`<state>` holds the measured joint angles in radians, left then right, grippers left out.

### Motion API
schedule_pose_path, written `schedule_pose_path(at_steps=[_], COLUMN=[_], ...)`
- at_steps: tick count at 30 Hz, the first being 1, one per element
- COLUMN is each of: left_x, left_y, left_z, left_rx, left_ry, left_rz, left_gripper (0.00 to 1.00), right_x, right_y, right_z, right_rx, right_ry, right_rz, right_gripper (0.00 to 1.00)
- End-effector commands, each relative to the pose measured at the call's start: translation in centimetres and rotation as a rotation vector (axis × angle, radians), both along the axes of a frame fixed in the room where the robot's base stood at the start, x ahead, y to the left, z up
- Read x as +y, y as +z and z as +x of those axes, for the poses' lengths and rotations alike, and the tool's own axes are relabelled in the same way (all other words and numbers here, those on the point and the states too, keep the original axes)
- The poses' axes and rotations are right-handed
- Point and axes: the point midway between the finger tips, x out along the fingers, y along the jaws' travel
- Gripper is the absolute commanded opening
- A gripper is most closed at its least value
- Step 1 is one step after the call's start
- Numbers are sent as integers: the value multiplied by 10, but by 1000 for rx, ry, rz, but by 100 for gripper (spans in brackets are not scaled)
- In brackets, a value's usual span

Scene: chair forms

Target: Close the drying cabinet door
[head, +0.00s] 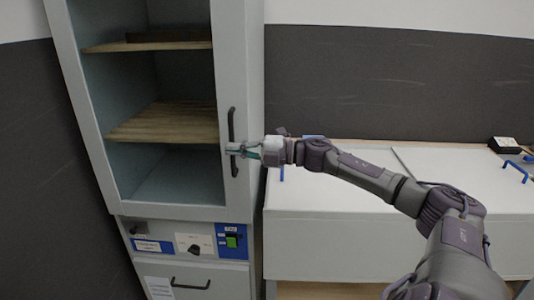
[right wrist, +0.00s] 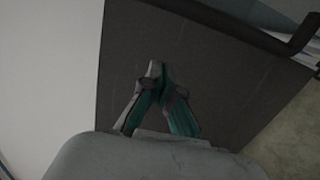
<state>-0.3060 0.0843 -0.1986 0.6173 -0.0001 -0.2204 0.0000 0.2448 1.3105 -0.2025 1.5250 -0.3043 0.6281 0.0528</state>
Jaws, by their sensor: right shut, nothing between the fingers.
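The drying cabinet (head: 256,80) stands at the left in the head view. Its pale grey door (head: 165,212) has a large window and looks flush or nearly flush with the front; I cannot tell whether a small gap is left. A dark vertical handle (head: 232,112) is on the door's right side. My right gripper (head: 230,150) reaches in from the right, fingertips in front of or beside the handle's lower half; contact is unclear. In the right wrist view its fingers (right wrist: 157,70) meet at the tips, empty, with a dark bar at upper right. My left gripper is out of view.
Wooden shelves (head: 168,122) show through the window. Below the door are a control panel (head: 190,242) and a drawer (head: 190,282). A white counter (head: 340,215) with blue handles stands close at the right, under my right arm. A dark wall band runs behind.

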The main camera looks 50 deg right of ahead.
Motion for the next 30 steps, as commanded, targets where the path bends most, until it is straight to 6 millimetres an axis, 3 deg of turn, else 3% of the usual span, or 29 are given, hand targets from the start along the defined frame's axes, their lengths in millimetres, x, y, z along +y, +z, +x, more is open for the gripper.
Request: schedule_pose_path(at_steps=[5, 11, 30], left_x=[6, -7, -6], left_y=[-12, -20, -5], left_z=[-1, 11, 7], left_rx=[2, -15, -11], left_ry=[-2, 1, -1], left_rz=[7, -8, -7], left_gripper=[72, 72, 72], right_x=[-14, -27, -63], right_y=[-7, -7, -3], right_z=[-13, -26, -58], right_rx=[9, 10, 6], right_ry=[1, 6, 7], right_rz=[-1, -4, 1], right_gripper=[0, 0, 0])
